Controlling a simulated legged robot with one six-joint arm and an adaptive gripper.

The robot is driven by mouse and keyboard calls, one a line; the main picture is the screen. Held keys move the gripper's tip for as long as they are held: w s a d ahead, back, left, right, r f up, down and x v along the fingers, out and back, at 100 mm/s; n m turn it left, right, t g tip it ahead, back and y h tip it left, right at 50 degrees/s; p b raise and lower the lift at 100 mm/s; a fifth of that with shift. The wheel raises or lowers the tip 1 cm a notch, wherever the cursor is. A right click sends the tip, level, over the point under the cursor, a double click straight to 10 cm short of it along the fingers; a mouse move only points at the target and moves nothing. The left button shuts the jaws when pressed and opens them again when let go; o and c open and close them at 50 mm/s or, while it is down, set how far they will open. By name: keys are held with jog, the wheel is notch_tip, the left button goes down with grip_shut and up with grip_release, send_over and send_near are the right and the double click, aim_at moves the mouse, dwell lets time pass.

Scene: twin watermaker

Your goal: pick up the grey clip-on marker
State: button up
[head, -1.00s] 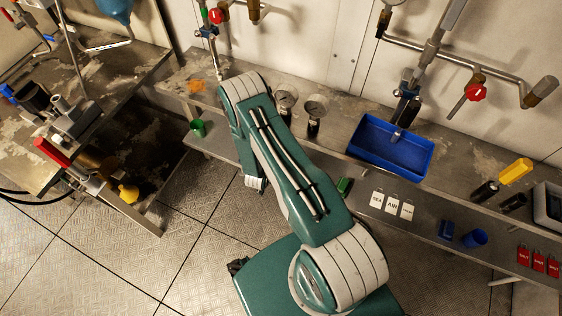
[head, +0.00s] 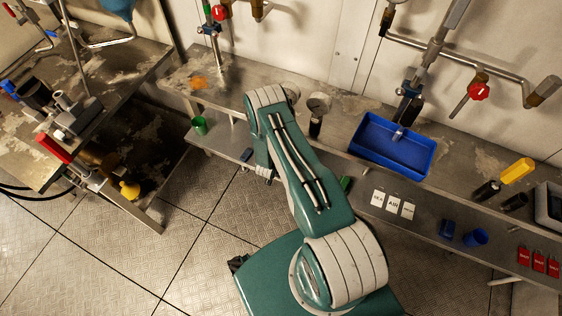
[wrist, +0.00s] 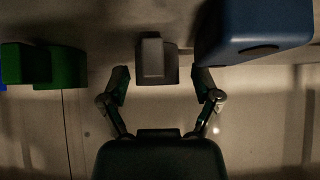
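The grey clip-on marker (wrist: 155,60) is a small dark grey block near the top middle of the wrist view. My gripper (wrist: 160,76) is open, with one finger to each side of the marker's lower end in the picture. I see no contact between the fingers and the marker, and how far off it is in depth is hard to tell.
In the wrist view a large blue object (wrist: 255,30) is close at the right and a green object (wrist: 62,66) is at the left.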

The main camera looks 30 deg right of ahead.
jog(key=shift+d, duration=0.25)
jog(key=c, duration=0.5)
jog(key=shift+o, duration=0.2)
jog(key=shift+a, duration=0.25)
